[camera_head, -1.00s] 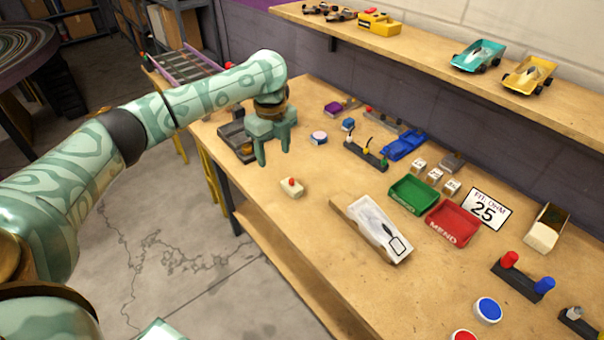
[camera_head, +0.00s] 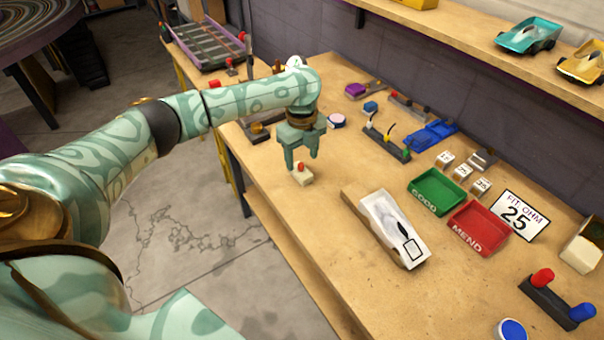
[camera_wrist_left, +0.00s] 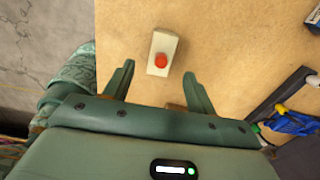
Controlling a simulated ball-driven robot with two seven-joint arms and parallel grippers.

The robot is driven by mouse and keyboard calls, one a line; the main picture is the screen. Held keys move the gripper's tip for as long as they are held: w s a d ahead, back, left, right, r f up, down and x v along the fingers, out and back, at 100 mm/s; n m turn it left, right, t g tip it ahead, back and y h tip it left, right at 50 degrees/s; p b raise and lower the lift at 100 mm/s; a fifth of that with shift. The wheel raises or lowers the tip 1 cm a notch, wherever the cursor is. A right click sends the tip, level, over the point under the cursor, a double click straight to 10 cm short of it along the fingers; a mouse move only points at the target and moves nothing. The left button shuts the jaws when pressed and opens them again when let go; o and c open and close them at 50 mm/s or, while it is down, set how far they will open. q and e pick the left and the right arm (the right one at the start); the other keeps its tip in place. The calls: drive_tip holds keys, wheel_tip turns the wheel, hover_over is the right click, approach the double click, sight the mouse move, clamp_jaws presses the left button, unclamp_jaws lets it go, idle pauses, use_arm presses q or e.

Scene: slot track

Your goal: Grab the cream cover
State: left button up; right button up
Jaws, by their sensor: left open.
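A small cream block with a red round knob, which looks like the cream cover (camera_head: 303,179), lies on the wooden bench near its left edge. It also shows in the left wrist view (camera_wrist_left: 166,42), just beyond the fingertips and roughly centred between them. My left gripper (camera_head: 302,160) is open and empty, pointing down above the block. In the head view its fingers stand just behind and above the red knob. The exact height gap is hard to tell. My right gripper is not in view.
A pale tray-like piece (camera_head: 393,226) lies right of the block. Green (camera_head: 437,192) and red (camera_head: 479,228) trays stand further right. A rack with coloured wires (camera_head: 386,139) stands behind. The bench around the block is clear; the bench edge is close on its left.

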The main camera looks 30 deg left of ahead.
sight(301, 164)
use_arm(q)
drive_tip(key=f+b, duration=0.2)
drive_tip(key=f, duration=0.3)
drive_tip(key=shift+w+a+f+b, duration=0.15)
drive_tip(key=shift+a+b, duration=0.15)
drive_tip(key=shift+b, duration=0.1)
drive_tip(key=c, duration=1)
drive_tip(key=shift+r, duration=0.2)
drive_tip(key=shift+c, duration=0.2)
